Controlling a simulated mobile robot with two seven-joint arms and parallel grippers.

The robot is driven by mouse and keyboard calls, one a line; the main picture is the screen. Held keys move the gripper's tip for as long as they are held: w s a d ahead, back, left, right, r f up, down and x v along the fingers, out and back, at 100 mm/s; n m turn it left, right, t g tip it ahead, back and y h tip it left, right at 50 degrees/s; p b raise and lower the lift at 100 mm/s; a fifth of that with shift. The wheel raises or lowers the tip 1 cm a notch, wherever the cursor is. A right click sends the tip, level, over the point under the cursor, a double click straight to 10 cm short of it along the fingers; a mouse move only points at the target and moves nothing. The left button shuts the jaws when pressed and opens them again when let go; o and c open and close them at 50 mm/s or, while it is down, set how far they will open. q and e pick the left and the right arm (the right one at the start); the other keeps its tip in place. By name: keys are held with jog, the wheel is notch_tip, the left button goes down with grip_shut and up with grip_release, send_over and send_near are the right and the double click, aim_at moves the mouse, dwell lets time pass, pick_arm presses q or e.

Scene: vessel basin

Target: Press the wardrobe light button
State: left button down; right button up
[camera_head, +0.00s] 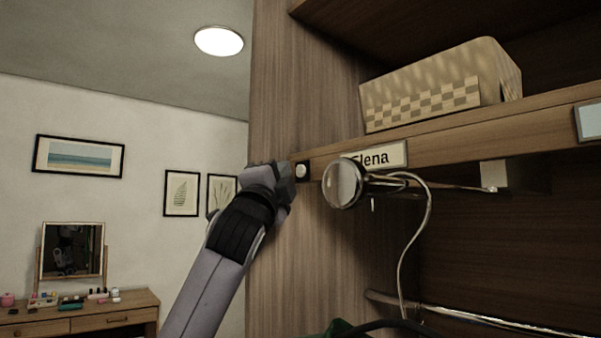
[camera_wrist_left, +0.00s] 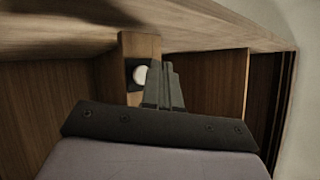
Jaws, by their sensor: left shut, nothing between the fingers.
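The wardrobe light button (camera_head: 302,170) is a round white button on a small black plate at the left end of the shelf edge, beside the "Elena" name plate (camera_head: 384,156). It also shows in the left wrist view (camera_wrist_left: 139,75), just left of the fingers. My left gripper (camera_head: 288,172) is shut and empty, its tip close to the left side of the button plate. In the left wrist view the shut fingers (camera_wrist_left: 164,84) point toward the button plate and partly overlap it. I cannot tell whether they touch it. My right gripper is not in view.
A round metal lamp (camera_head: 343,184) with a curved cable hangs under the shelf, right of the button. A woven basket (camera_head: 440,84) stands on the shelf. A clothes rail (camera_head: 460,314) runs lower right. A dressing table (camera_head: 85,315) stands far left.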

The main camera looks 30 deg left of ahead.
pick_arm(q)
jog(key=shift+w, duration=0.15)
dwell(0.4)
jog(key=shift+w+d, duration=0.2)
jog(key=shift+w, duration=0.05)
jog(key=shift+w+d, duration=0.2)
jog(key=shift+w, duration=0.25)
dwell(0.8)
jog(key=shift+s+a, duration=0.35)
jog(key=shift+s, duration=0.5)
jog(key=s+a+b, duration=0.1)
jog(key=s+a, duration=0.1)
jog(key=s, duration=0.3)
jog(key=shift+s+a, duration=0.15)
jog(key=shift+s, duration=0.15)
dwell(0.5)
